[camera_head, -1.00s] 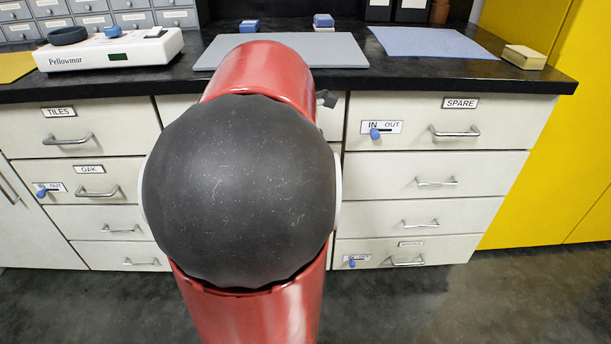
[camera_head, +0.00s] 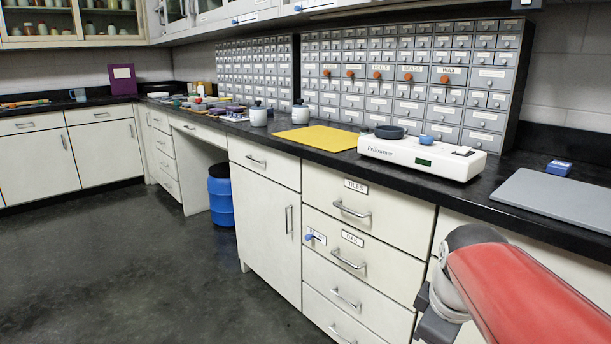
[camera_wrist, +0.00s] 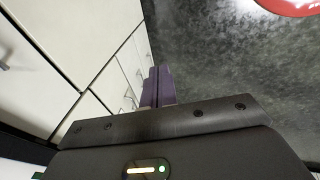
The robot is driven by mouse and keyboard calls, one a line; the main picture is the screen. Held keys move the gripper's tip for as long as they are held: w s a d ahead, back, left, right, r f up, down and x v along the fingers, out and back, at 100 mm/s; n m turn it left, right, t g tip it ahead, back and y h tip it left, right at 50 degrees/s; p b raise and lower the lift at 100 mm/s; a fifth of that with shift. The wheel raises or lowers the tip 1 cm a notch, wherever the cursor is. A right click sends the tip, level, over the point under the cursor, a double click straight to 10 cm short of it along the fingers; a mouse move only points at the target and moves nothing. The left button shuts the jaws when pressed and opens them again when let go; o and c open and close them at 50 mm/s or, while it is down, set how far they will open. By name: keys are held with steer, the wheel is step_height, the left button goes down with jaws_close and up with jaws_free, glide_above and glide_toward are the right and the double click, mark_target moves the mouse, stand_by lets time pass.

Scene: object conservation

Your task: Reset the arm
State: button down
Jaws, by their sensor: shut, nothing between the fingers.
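My gripper (camera_wrist: 158,72) shows in the wrist view with its two purple-grey fingers close together and nothing between them. It hangs in front of white cabinet fronts (camera_wrist: 75,45), with grey floor (camera_wrist: 225,60) beyond the fingers. In the head view my red arm reaches in from the lower right, beside the drawers under the counter. My dark wrist parts show at the bottom there; the fingertips cannot be made out.
The black counter (camera_head: 300,152) carries a white scale (camera_head: 420,155) with a dark ring, a yellow mat (camera_head: 318,138), a grey board (camera_head: 560,198) and lidded jars. A blue bin (camera_head: 220,196) stands under the counter. Floor at left is clear.

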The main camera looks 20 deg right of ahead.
steer(key=s+a+f+m+t+y, duration=0.1)
steer(key=a+m, duration=0.5)
steer(key=a, duration=1)
steer(key=shift+s+f+t+y, duration=0.4)
steer(key=shift+s+f+t, duration=0.2)
steer(key=shift+s+f, duration=0.1)
